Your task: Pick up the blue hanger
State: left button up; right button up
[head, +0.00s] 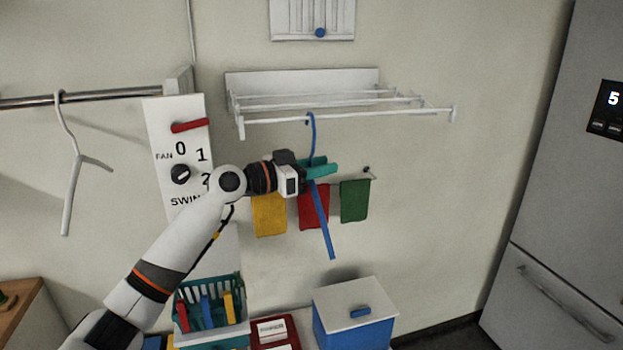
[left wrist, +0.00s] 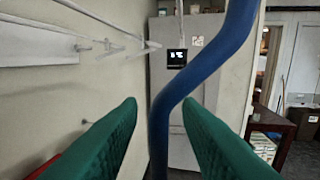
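The blue hanger (head: 326,230) hangs by its hook from the front bar of the white wall rack (head: 350,115) in the head view. My left gripper (head: 325,168) is at the hanger's upper part, just below the hook. Its teal fingers are apart. In the left wrist view the blue hanger (left wrist: 160,120) runs between the two open fingertips (left wrist: 160,105), with a gap visible on both sides. Part of the hanger is hidden behind the fingers in the head view. My right gripper is not in view.
Yellow (head: 268,214), red (head: 313,205) and green (head: 354,200) cloths hang behind the hanger. A white hanger (head: 72,170) hangs from a rail at left. A blue box with a white lid (head: 352,318) stands below. A fridge (head: 560,200) is at right.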

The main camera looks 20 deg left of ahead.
pick_arm(q)
jog(key=shift+a, duration=0.1)
jog(key=c, duration=0.3)
grip_shut()
